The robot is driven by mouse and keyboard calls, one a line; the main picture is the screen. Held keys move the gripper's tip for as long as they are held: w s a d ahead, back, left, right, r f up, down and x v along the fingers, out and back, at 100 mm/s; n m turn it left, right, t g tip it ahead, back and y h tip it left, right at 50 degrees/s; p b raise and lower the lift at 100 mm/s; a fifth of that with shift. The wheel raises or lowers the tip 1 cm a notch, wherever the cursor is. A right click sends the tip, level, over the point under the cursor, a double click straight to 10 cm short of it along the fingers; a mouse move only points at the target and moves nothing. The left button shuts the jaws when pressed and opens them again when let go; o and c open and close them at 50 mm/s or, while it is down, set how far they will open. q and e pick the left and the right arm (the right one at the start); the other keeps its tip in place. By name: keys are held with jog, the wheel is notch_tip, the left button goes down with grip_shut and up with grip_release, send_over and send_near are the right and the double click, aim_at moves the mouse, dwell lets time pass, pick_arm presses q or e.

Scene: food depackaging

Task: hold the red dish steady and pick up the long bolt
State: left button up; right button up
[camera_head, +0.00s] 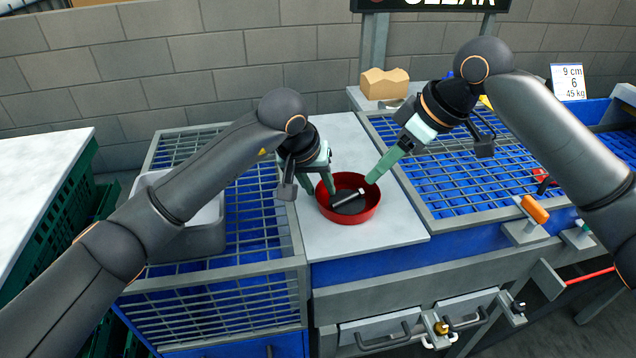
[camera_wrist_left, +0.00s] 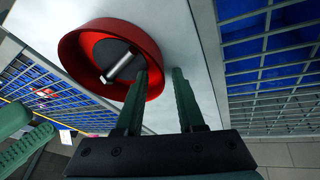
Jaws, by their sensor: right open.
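The red dish (camera_head: 349,218) stands on the pale worktop; it also shows in the left wrist view (camera_wrist_left: 78,75). The long grey bolt (camera_head: 346,199) lies inside it across a dark round patch, and shows in the left wrist view (camera_wrist_left: 124,67). My left gripper (camera_head: 318,188) is at the dish's left side. In the left wrist view its fingers (camera_wrist_left: 160,74) are apart, one over the inside and one outside, with the dish wall between them. My right gripper (camera_head: 371,181) is open and empty, its fingertips by the dish's right rim, near the bolt's bright end.
Blue bins under metal grids (camera_head: 460,175) lie on both sides of the worktop (camera_head: 385,234). A grey tub (camera_head: 205,228) sits on the left grid. A tan block (camera_head: 384,84) stands at the back. The worktop in front of the dish is clear.

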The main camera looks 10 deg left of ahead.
pick_arm(q)
grip_shut()
dwell(1.6)
